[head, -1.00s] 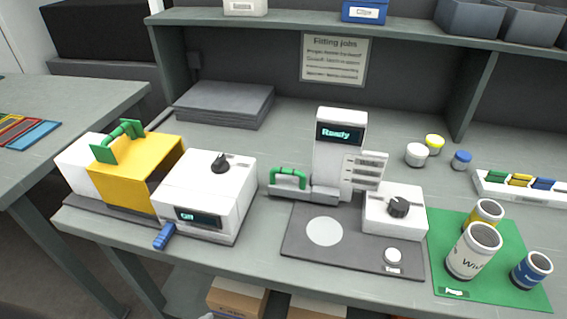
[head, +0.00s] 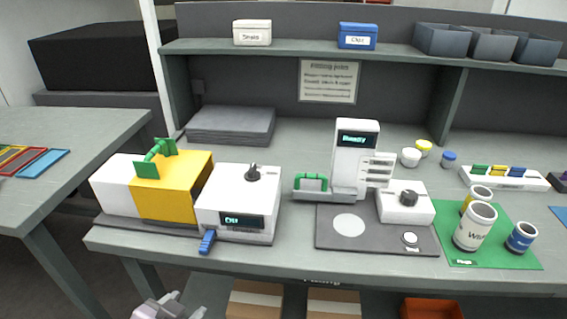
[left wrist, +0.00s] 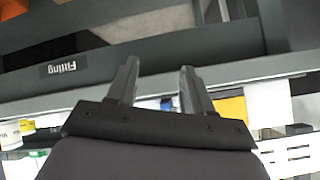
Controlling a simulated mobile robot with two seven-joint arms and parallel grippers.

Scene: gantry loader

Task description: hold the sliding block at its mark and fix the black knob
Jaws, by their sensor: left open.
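A yellow block with a green handle (head: 172,187) sits on a dark base at the left of the bench, between a white block and a white box with a lit display (head: 239,206). A black knob (head: 253,172) stands on top of that box. Another black knob (head: 408,198) is on a low white box at the right. A second green handle (head: 311,182) is on a grey arm beside the "Ready" tower (head: 355,165). I cannot tell which handled part slides; no mark is clear. My left gripper (head: 168,306) is low, before the bench; its fingers (left wrist: 158,68) are open and empty.
A blue lever (head: 207,242) sticks out at the front of the display box. A green mat (head: 487,255) with several cans lies at the right. Grey sheets (head: 230,125) are stacked behind. A shelf (head: 300,50) runs above. Another table (head: 70,150) stands at the left.

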